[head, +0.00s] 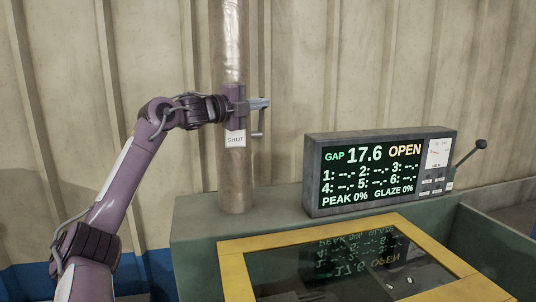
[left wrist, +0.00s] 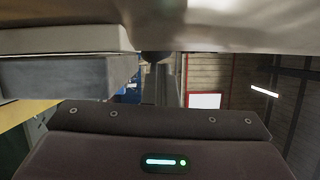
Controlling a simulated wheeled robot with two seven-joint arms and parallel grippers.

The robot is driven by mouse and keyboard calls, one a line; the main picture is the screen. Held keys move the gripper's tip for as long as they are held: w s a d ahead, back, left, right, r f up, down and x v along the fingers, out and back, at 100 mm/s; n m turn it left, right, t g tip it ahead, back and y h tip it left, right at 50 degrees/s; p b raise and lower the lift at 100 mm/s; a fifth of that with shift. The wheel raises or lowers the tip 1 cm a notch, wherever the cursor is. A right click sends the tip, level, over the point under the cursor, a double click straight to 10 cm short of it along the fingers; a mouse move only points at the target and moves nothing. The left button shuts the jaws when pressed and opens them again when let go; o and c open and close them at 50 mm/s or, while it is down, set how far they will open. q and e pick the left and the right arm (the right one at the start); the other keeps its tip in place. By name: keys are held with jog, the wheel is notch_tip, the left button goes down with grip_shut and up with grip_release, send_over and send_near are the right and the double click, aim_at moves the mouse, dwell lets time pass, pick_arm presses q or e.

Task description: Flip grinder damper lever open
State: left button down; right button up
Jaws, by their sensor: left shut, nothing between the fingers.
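A metallic duct pipe (head: 232,180) stands upright at the back, with a white label (head: 235,139) reading SHUT. A thin grey lever part (head: 261,122) hangs down at the pipe's right side. In the left wrist view, my gripper's dark body fills the bottom, and a dark round end with a grey post (left wrist: 160,85) shows ahead. My right gripper is not in view.
A grey display box (head: 312,175) reads GAP 17.6 OPEN, with a black-knobbed lever (head: 480,145) on its right. A yellow-framed dark glass panel (head: 232,262) lies in front. A corrugated wall (head: 330,60) is behind. Open space lies between pipe and display.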

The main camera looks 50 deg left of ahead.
pick_arm(q)
jog(key=shift+w+a+r+p, duration=0.25)
jog(key=shift+a+r+p, duration=0.05)
jog(key=shift+a, duration=0.3)
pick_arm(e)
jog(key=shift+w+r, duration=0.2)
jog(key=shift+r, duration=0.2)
pick_arm(q)
jog(key=shift+f, duration=0.1)
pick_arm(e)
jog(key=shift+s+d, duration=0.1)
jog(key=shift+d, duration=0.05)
